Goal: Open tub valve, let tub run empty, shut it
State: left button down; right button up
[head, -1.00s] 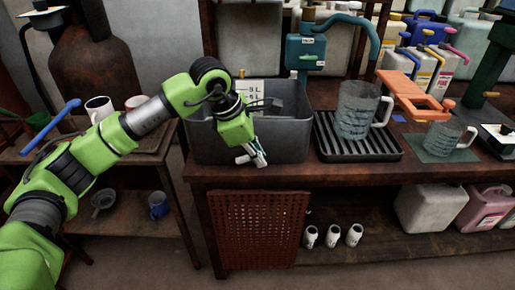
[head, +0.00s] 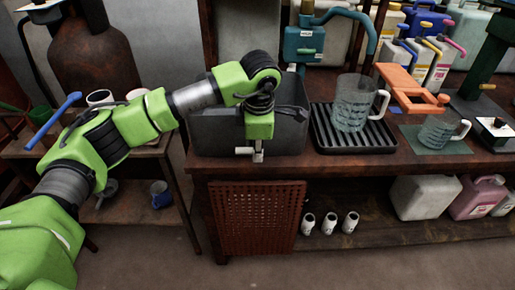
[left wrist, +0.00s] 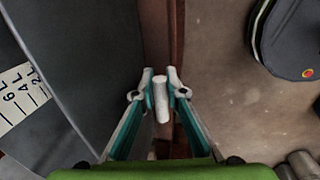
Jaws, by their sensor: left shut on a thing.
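The grey tub (head: 215,140) stands on the bench's left end, and its grey wall fills the left of the left wrist view (left wrist: 85,50). My left gripper (head: 258,154) points down at the tub's front, near the bench edge. In the left wrist view, its fingers (left wrist: 160,84) are shut on a short white valve handle (left wrist: 162,102). A bit of white also shows beside the fingers in the head view. My arm hides part of the tub, and its liquid level cannot be told. My right gripper is not in view.
A clear jug (head: 352,105) stands on a black drip tray (head: 365,148) right of the tub. A teal pump (head: 303,45) is behind. A smaller jug (head: 436,133) and an orange clamp-like piece (head: 408,92) are farther right. White bottles (head: 329,223) stand on the lower shelf.

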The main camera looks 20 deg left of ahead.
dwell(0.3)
pick_arm(q)
jog(key=c, duration=2.3)
grip_release()
jog(key=shift+c, duration=0.2)
notch_tip(320, 180, up, 12)
jog(key=s, duration=0.2)
jog(key=shift+d+f, duration=0.15)
jog(key=shift+d, duration=0.3)
